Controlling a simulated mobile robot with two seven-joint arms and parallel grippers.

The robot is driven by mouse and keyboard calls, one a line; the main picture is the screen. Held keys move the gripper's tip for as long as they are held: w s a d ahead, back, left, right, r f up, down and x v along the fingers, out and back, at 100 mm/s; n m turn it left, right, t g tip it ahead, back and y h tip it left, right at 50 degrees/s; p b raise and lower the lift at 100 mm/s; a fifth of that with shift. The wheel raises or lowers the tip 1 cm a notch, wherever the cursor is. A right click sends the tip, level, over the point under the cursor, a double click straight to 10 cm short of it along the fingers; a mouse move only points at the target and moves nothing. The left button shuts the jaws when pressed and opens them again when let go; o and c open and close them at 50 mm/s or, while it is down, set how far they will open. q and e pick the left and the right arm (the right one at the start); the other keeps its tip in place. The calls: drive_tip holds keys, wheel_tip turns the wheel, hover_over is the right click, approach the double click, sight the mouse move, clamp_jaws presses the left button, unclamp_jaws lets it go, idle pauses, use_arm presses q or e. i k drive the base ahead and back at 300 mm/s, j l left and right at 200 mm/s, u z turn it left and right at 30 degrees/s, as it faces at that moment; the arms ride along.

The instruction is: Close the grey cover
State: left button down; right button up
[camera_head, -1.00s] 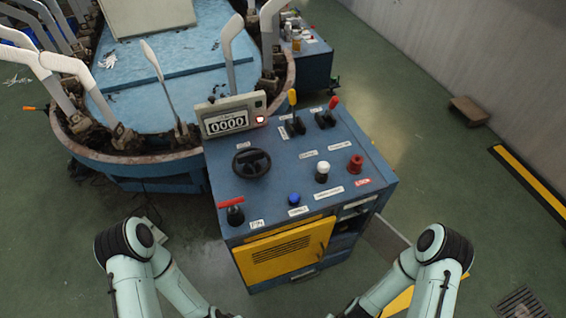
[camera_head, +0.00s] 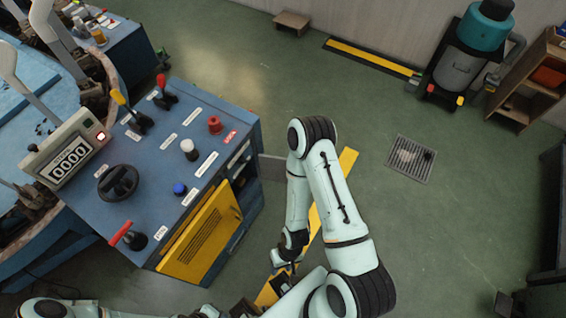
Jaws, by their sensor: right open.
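A flat grey panel, which looks like the grey cover (camera_head: 272,167), stands out from the right side of the blue control cabinet (camera_head: 215,115). It is swung open, and my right arm hides its right end. My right gripper (camera_head: 284,267) points down below the panel, apart from it, with its jaws open and empty. My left arm lies along the bottom edge. A dark part at its end, probably my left gripper (camera_head: 242,308), is cut by the frame, so its jaws cannot be made out.
The cabinet top carries levers, knobs, a black handwheel (camera_head: 118,183) and a counter display (camera_head: 72,160). A yellow vented door (camera_head: 205,235) is on its front. A yellow floor strip (camera_head: 345,160) runs behind my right arm. Green floor with a drain grate (camera_head: 411,158) is clear to the right.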

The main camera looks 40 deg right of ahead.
sight(274, 169)
drive_tip(key=i+l, duration=0.1)
drive_tip(key=l, duration=0.45)
drive_tip(key=i+l, duration=0.1)
drive_tip(key=l, duration=0.95)
drive_tip(key=i+l, duration=0.15)
drive_tip(key=l, duration=0.4)
drive_tip(key=i+l, duration=0.1)
drive_tip(key=l, duration=0.45)
drive_tip(key=i+l, duration=0.1)
drive_tip(key=l, duration=0.4)
drive_tip(key=l+u, duration=0.4)
drive_tip(key=l, duration=0.55)
drive_tip(key=u, duration=1.65)
drive_tip(key=i+j+z, duration=0.2)
drive_tip(key=k+j, duration=0.05)
drive_tip(key=j, duration=0.05)
